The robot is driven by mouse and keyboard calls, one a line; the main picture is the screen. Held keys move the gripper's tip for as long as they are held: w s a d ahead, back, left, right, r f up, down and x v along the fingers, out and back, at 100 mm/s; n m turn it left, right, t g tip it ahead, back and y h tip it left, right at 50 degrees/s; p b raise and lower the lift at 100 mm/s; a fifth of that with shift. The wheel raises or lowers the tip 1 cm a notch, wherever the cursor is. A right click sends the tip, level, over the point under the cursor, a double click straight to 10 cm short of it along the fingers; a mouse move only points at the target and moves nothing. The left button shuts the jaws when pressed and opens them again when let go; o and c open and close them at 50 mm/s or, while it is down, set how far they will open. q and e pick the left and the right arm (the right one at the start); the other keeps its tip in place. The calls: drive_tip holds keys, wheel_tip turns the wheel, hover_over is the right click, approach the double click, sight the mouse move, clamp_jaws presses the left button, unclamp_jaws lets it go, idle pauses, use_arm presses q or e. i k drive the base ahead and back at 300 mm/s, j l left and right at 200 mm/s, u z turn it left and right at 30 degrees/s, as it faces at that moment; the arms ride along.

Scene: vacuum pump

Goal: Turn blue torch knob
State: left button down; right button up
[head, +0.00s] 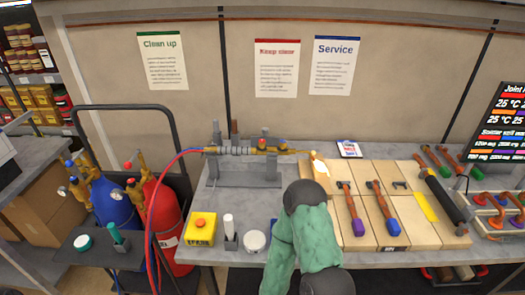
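A brass torch (270,149) lies level on a grey stand (243,172) at the back of the bench, its tip pointing right. Small red and yellow-orange knob-like parts show on the torch body; a blue knob cannot be made out clearly at this size. A small bright flame or glow (318,160) shows right of the tip. Red and blue hoses (157,200) run from the torch's left end down to the cylinders. A green-covered arm of mine is below and right of the torch, apart from it. Neither gripper shows.
Blue (110,205) and red (165,225) cylinders stand on a cart at left. A yellow box with a red button (201,229), a white cylinder (229,227) and a round white tin (255,241) sit at the bench front.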

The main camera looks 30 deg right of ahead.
sight(283, 144)
drive_tip(key=z, duration=1.7)
